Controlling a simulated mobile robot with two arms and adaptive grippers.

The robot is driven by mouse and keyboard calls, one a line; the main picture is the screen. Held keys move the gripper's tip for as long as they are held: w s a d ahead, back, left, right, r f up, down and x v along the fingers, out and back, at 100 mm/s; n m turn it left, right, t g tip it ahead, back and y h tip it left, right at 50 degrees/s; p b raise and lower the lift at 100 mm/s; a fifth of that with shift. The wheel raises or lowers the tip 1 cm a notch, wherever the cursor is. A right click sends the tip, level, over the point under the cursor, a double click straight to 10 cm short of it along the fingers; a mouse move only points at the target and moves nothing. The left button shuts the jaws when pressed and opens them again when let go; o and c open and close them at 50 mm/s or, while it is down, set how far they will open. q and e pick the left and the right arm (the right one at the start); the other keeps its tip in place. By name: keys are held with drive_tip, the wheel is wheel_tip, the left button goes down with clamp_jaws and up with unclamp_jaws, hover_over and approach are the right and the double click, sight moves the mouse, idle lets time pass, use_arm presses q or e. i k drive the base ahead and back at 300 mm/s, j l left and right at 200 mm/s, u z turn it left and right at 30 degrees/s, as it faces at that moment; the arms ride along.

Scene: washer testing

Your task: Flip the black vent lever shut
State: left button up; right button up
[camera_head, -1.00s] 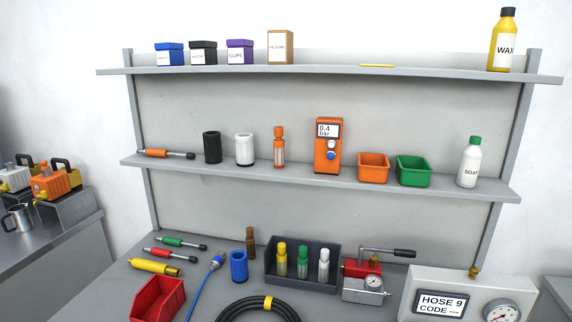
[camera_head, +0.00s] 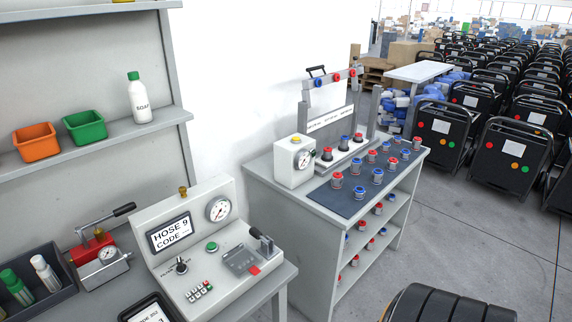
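The test console (camera_head: 205,242) stands on the bench, with a display reading "HOSE 9 CODE" and a round gauge (camera_head: 219,208). A small black lever (camera_head: 261,240) is at the right side of its sloped panel, behind a red patch. It looks raised, but the exact lever position is too small to tell. Its label cannot be read. A hand pump (camera_head: 98,248) left of the console has a black-gripped handle (camera_head: 124,209). Neither of my grippers is in view.
A black knob (camera_head: 181,265), green button (camera_head: 212,246) and several small buttons share the panel. A tablet (camera_head: 148,308) lies at the bench front. A second bench (camera_head: 260,180) with red and blue fittings stands right. An unclear black ribbed shape (camera_head: 450,305) is at bottom right.

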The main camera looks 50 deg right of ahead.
sight(254, 231)
drive_tip(key=z, duration=1.35)
drive_tip(key=u, duration=0.25)
drive_tip(key=i+l+u, duration=0.1)
drive_tip(key=l+u, duration=0.25)
drive_tip(key=i+l+u, duration=0.1)
drive_tip(key=u, duration=0.3)
drive_tip(key=l+u, duration=0.5)
drive_tip(key=l, duration=0.65)
drive_tip(key=l+u, duration=0.15)
drive_tip(key=l, duration=0.65)
drive_tip(key=l+u, duration=0.15)
drive_tip(key=l, duration=0.65)
drive_tip(key=k+l+u, duration=0.15)
drive_tip(key=l, duration=0.65)
drive_tip(key=k+l, duration=0.1)
drive_tip(key=l, duration=1.15)
drive_tip(key=k, duration=0.05)
